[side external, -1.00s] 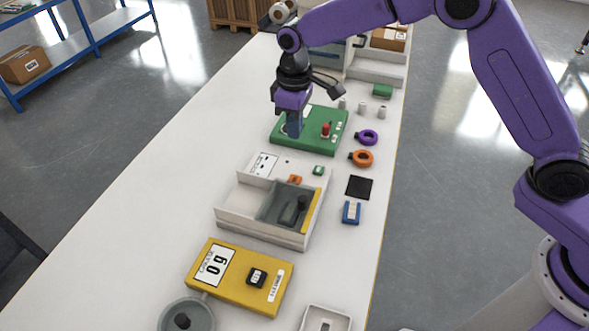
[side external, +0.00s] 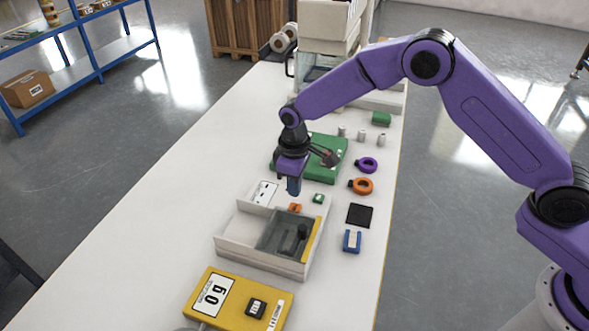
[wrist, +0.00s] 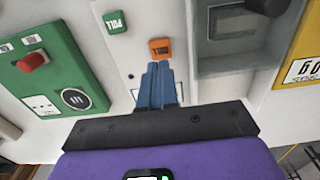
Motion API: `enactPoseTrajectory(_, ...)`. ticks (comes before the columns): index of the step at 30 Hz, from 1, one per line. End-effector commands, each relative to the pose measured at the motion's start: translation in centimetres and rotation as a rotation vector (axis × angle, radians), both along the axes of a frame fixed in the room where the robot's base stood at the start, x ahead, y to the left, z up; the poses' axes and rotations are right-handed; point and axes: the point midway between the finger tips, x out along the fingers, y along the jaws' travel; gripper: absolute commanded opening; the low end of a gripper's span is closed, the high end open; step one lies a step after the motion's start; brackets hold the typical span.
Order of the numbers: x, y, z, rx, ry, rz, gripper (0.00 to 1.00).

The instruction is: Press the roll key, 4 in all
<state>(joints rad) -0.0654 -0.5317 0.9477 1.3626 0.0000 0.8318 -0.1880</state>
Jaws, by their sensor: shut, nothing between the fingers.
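The white laminating unit (side external: 229,225) stands mid-bench. It carries a small green key (wrist: 115,22) with a white label, whose lettering is upside down and hard to read, and an orange key (wrist: 160,47). They also show in the side view, as a green key (side external: 318,198) and an orange key (side external: 295,208). I cannot tell for certain which is the roll key. My gripper (wrist: 154,68) is shut and empty, its blue fingertips just short of the orange key in the wrist view. In the side view, my gripper (side external: 294,190) hangs above the unit's keyed end; contact is unclear.
A green box with a red button (wrist: 33,61) is beside the unit. Purple (side external: 367,165) and orange (side external: 361,185) rings, a black square (side external: 359,215) and a blue block (side external: 352,240) lie on the right. The bench's left side is clear.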

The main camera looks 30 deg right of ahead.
Motion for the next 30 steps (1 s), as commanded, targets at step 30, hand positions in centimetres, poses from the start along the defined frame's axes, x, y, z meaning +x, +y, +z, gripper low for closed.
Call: enactPoseTrajectory(30,-0.1,0.0,-6.6,-0.001,0.001,0.001,0.0)
